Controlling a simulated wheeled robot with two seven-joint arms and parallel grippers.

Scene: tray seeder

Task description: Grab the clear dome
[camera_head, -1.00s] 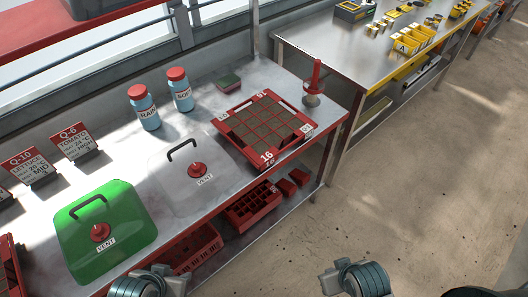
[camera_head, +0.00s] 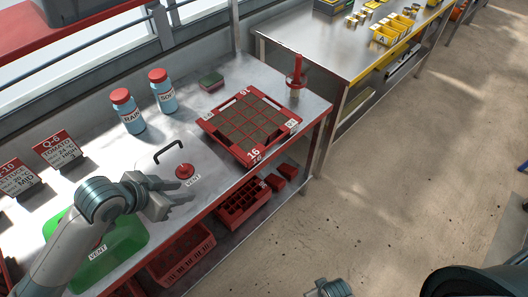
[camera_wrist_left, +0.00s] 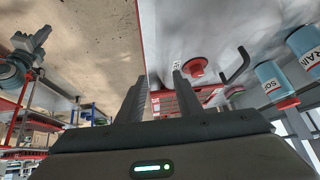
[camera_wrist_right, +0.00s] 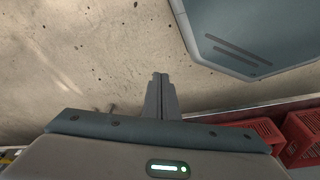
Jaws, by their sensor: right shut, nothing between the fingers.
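The clear dome (camera_head: 207,160) sits on the metal bench with a black handle, a red vent knob and a VENT label. Its red knob and black handle (camera_wrist_left: 238,66) also show in the left wrist view, beyond the fingers. My left gripper (camera_head: 188,197) is open and empty, just in front of the dome, with a gap to its handle. Its fingers (camera_wrist_left: 157,95) stand apart in the left wrist view. My right gripper (camera_wrist_right: 160,76) is shut and empty over the floor.
A green dome (camera_head: 125,245) lies partly behind my left arm. A red seed tray (camera_head: 248,162) stands right of the clear dome. RAIN (camera_head: 128,113) and SOFT (camera_head: 163,92) bottles stand behind it. Red crates (camera_head: 180,255) are on the lower shelf.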

